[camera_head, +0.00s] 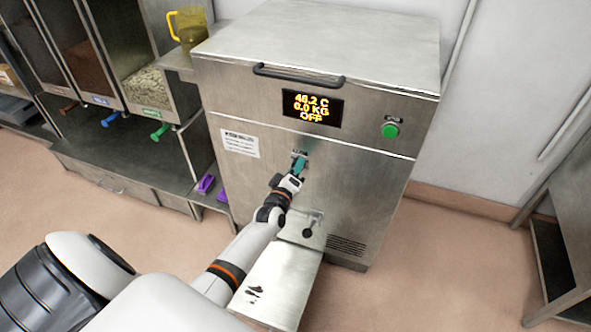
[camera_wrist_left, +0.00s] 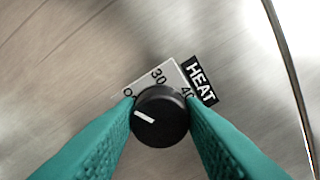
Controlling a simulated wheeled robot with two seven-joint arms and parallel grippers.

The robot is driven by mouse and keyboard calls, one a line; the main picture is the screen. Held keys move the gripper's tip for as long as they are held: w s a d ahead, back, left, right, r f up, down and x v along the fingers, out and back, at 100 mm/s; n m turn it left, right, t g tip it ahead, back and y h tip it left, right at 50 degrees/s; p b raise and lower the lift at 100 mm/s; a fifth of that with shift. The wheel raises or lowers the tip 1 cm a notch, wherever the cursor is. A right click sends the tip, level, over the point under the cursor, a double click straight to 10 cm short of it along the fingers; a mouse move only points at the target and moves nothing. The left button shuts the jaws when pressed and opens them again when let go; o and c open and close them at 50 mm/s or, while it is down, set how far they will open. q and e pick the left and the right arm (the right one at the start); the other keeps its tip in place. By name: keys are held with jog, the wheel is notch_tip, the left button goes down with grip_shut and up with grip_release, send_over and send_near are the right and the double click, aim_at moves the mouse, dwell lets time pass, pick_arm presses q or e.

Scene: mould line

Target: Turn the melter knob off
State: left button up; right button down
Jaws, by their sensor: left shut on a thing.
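The melter (camera_head: 240,95) is a steel cabinet with a lid, and its display (camera_head: 312,106) reads 46.2 C, 0.0 KG and OFF. The black melter knob (camera_wrist_left: 161,117) with a white pointer line sits on the front panel. Its plate shows marks for 30 and 40 and a HEAT label (camera_wrist_left: 199,80). The pointer aims to the upper left in the left wrist view, near the partly hidden mark at the plate's left end. My left gripper (camera_head: 300,163), with teal fingers, is shut on the knob, one finger at each side (camera_wrist_left: 161,112). My right gripper is not in view.
A green button (camera_head: 390,131) is on the melter's right front. A spout with a dark handle (camera_head: 307,232) sits below the knob, above a metal shelf (camera_head: 281,285). Dispensers with coloured handles stand at left, with a yellow jug (camera_head: 188,27) nearby.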

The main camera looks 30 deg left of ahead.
pick_arm(q)
jog(key=shift+f+n, duration=0.1)
jog(key=shift+n, duration=0.2)
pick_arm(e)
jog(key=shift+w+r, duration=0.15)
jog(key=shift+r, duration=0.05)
pick_arm(q)
jog(key=o, duration=1)
jog(key=p+v, duration=0.2)
jog(key=v, duration=1)
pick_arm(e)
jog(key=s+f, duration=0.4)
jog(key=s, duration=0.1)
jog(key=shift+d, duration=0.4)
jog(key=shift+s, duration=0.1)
